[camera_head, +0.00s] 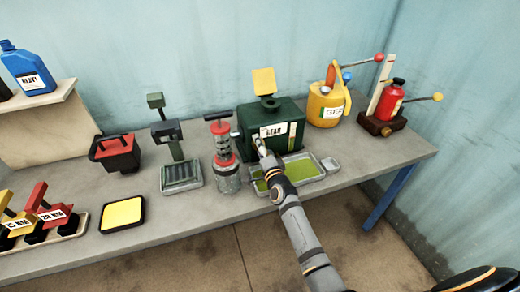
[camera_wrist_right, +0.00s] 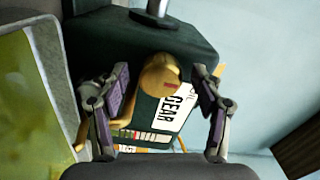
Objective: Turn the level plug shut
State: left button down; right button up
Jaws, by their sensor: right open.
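The dark green gear case (camera_head: 285,112) stands at the back of the bench, with a white GEAR label on its front. The brass level plug (camera_wrist_right: 155,82) sticks out of its front in the right wrist view, with a small red mark on its end. My right gripper (camera_wrist_right: 160,76) is open, with one finger on each side of the plug. Gaps show between the fingers and the plug. In the head view this gripper (camera_head: 262,148) is in front of the case and hides the plug. My left gripper is not in view.
A metal tray (camera_head: 322,176) with green liquid lies below the case; it also shows in the wrist view (camera_wrist_right: 62,75). A red-topped pump cylinder (camera_head: 222,150) stands left. A yellow can (camera_head: 325,103) and a red bottle (camera_head: 390,100) stand right. The bench front is partly clear.

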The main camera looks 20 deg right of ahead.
jog(key=s, duration=1.2)
jog(key=shift+d, duration=0.2)
